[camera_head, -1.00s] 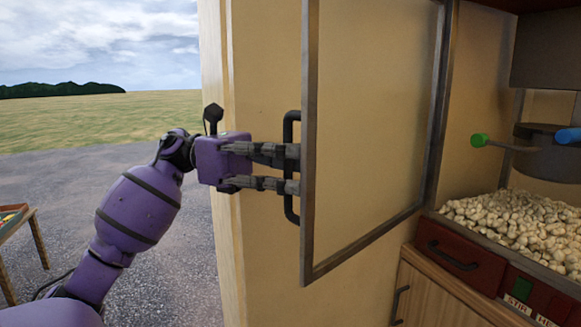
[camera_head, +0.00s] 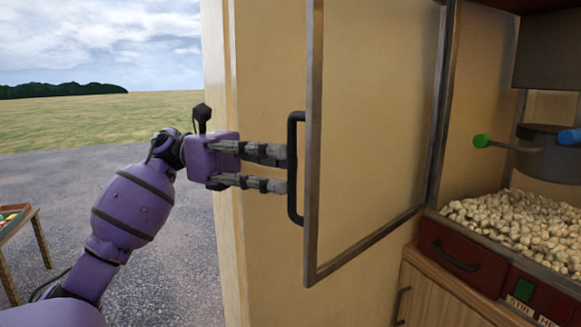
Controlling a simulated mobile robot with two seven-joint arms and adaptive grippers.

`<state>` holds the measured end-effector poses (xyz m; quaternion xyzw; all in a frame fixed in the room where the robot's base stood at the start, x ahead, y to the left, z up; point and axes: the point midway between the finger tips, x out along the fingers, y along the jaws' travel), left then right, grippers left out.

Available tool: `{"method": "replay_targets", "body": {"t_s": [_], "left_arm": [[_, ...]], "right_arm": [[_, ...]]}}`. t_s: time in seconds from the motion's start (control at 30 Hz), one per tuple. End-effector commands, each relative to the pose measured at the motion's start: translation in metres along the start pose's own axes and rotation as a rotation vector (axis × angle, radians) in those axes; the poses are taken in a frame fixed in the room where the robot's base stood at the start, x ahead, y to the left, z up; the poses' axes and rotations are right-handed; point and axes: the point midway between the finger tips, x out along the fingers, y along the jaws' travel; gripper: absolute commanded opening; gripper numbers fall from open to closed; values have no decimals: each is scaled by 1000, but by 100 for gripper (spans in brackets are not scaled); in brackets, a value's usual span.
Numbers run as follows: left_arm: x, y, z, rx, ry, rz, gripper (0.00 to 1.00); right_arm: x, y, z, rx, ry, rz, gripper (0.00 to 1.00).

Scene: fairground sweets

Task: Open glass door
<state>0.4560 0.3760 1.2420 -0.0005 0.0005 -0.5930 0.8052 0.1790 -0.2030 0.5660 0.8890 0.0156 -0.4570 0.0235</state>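The glass door (camera_head: 313,150) is a clear pane in a grey metal frame, hinged on its right side at the popcorn machine. It stands swung open, out to the left. Its dark handle (camera_head: 293,168) is on the left edge of the frame. My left gripper (camera_head: 287,170) is open, with its two fingers parallel and apart, pointing right. Its fingertips are just left of the handle's upright bar, with nothing seen between them. Whether the tips touch the bar is hard to tell. My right gripper is not in the view.
Popcorn (camera_head: 515,225) fills the machine on the right. A red drawer (camera_head: 460,252) and a wooden cupboard (camera_head: 425,292) are below. A beige wall (camera_head: 262,260) stands behind my gripper. A small table (camera_head: 30,222) is at far left.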

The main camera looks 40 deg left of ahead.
Motion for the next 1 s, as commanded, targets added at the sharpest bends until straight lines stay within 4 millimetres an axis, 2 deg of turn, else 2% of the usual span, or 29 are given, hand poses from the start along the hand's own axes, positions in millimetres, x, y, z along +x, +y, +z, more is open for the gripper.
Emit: {"method": "replay_targets", "body": {"t_s": [0.2,0.4,0.6,1.0], "left_arm": [[-49,1,0,-2,0,4,19],[-80,0,0,-3,0,2,19],[-90,0,0,-2,1,0,19],[-90,0,0,-2,1,0,19]], "right_arm": [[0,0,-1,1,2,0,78],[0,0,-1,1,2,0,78],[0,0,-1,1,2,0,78],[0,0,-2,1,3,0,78]]}}
